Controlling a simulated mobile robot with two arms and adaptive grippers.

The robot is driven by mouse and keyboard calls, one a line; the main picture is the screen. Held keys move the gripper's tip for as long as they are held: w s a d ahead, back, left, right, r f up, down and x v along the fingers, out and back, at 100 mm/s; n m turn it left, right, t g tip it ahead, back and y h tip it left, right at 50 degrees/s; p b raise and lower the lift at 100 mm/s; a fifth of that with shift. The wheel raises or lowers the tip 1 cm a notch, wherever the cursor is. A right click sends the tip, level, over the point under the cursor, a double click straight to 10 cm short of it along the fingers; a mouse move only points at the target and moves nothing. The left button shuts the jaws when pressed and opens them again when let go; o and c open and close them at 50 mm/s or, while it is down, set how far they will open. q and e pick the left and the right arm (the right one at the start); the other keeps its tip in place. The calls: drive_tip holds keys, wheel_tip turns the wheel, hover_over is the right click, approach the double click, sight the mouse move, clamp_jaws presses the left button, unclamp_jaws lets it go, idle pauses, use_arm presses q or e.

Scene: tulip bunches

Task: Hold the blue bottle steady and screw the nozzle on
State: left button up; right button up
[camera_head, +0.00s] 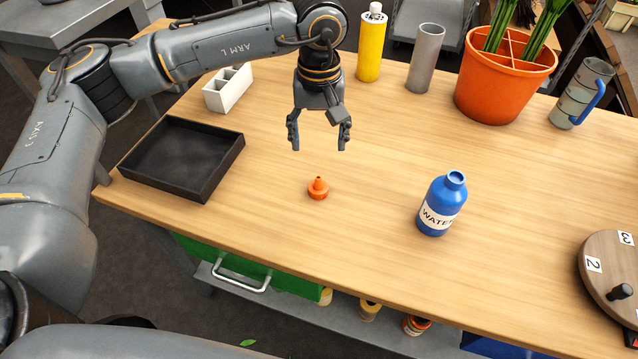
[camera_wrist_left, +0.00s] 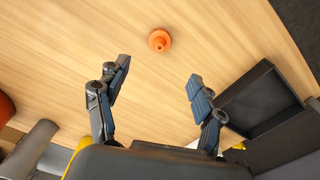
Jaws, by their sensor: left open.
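The blue bottle (camera_head: 437,212) stands upright on the wooden table, right of centre, with an open neck and a white label reading "WATER". The orange nozzle (camera_head: 318,189) stands on the table to the left of the bottle, apart from it, tip up. My left gripper (camera_head: 319,146) is open and empty above the table, behind the nozzle in the head view. In the left wrist view the nozzle (camera_wrist_left: 159,40) lies beyond the spread fingertips (camera_wrist_left: 158,72), touched by neither. My right gripper is in neither view.
A black tray (camera_head: 222,168) lies at the left table edge, with a white divided holder (camera_head: 228,88) behind it. A yellow bottle (camera_head: 371,48), grey cylinder (camera_head: 425,60), orange pot (camera_head: 497,92) and mug (camera_head: 580,95) line the back. A numbered wooden disc (camera_head: 600,262) is at right.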

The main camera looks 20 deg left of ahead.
sight(318, 178)
use_arm(q)
wheel_tip(318, 178, down, 9)
drive_tip(key=shift+r+p, duration=0.2)
drive_tip(key=shift+p, duration=0.25)
wheel_tip(318, 178, down, 4)
drive_tip(key=shift+w+a+f+p, duration=0.1)
drive_tip(key=shift+p, duration=0.55)
drive_tip(key=shift+f, duration=0.5)
drive_tip(key=c, duration=0.9)
